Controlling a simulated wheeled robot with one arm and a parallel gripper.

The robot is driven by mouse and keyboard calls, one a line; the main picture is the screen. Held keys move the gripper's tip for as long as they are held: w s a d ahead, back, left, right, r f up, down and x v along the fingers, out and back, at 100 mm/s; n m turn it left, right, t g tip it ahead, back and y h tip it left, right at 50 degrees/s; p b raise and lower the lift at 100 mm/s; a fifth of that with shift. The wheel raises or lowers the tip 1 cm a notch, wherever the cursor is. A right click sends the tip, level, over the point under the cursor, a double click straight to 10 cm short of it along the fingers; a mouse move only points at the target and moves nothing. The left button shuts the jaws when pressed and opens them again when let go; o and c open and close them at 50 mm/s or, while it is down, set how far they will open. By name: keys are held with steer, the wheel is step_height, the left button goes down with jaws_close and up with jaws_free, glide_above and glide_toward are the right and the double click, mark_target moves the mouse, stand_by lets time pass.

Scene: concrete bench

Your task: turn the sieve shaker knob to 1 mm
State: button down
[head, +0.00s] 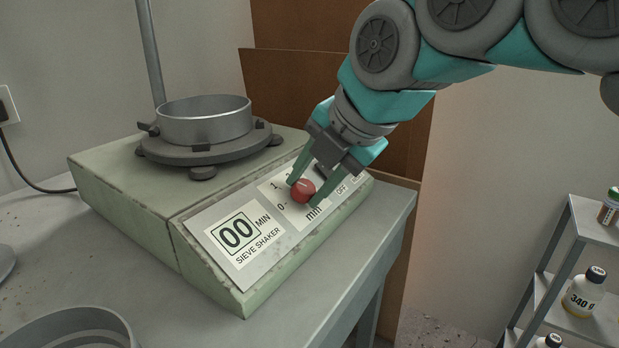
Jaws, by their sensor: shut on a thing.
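The sieve shaker (130,190) is a pale green box with a sloped front panel on the bench. Its red knob (303,191) sits on the panel between a "1" mark above left and a "0" mark below left, with "mm" below. My gripper (304,192) comes down from the upper right and is shut on the red knob, one finger on each side. The knob's pointer is too small to read, and part of the dial's scale is hidden by my fingers.
A metal sieve ring (205,122) sits on the shaker's round plate, beside an upright rod (150,50). Another ring (70,330) lies at the front left. A shelf (568,225) with bottles, one marked 340 g (583,293), stands at the right.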

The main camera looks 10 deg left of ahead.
stand_by(0.4)
steer(key=c, duration=0.5)
jaws_free()
steer(key=shift+r, duration=0.1)
steer(key=v, duration=0.7)
steer(key=shift+s+r, duration=0.15)
steer(key=shift+r, duration=0.15)
steer(key=shift+d, duration=0.2)
